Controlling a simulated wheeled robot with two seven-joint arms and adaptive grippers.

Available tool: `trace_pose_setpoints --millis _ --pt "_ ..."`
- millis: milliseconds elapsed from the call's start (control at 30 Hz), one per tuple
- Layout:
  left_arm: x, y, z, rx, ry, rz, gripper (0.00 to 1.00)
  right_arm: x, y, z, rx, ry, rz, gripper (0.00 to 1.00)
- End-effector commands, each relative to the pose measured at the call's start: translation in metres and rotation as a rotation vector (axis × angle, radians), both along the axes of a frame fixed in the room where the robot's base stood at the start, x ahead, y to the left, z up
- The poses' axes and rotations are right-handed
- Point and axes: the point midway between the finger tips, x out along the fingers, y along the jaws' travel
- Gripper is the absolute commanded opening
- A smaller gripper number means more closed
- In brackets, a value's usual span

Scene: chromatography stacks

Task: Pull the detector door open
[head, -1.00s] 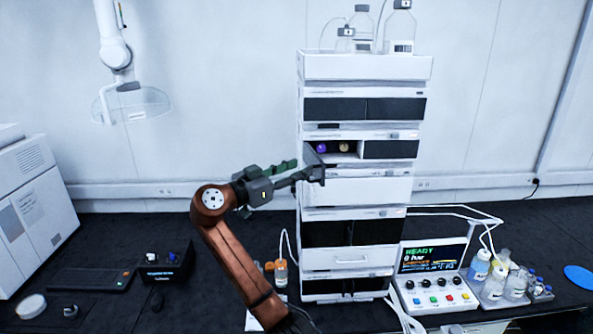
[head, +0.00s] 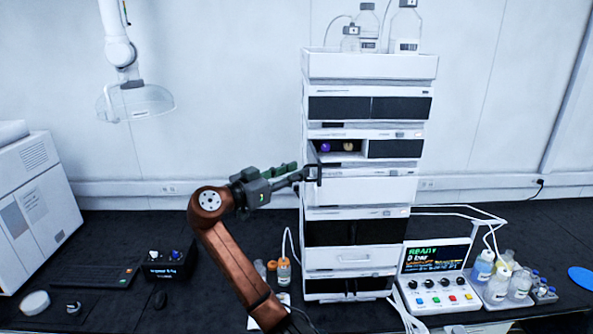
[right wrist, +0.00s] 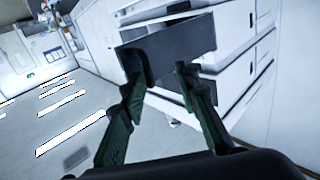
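The detector door (right wrist: 175,45) is a dark grey panel standing swung out from the stack in the right wrist view. In the head view the second module from the top has an open left bay (head: 337,147) with a purple and an orange round part inside; the door shows only narrowly at its left edge. My right gripper (head: 312,174) is at the stack's left side, by the door. In the right wrist view its two fingers (right wrist: 162,78) are apart, overlapping the door's near lower edge; contact is unclear. My left gripper is not in view.
The white stack (head: 360,190) carries bottles on top. A control box (head: 437,283) and several bottles stand at its right. Small orange-capped vials (head: 284,272) stand at its lower left, below my arm. A white instrument (head: 35,210) is at far left.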

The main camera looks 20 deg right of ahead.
Motion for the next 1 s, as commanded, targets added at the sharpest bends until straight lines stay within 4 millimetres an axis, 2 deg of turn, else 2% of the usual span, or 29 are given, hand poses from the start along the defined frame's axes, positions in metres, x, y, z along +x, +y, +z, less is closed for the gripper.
trace_pose_setpoints --millis 300,500,700,1000 --pt "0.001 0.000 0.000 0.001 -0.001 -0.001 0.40 -0.020 0.065 0.001 -0.003 -0.002 0.003 0.24" --pt "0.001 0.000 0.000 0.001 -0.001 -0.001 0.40 -0.032 0.097 0.003 -0.005 -0.005 -0.001 0.24" --pt "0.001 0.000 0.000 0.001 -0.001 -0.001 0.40 -0.036 0.111 0.004 -0.006 -0.007 -0.001 0.24" --pt "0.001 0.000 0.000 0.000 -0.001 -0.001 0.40 -0.037 0.112 0.004 -0.007 -0.007 -0.002 0.22"
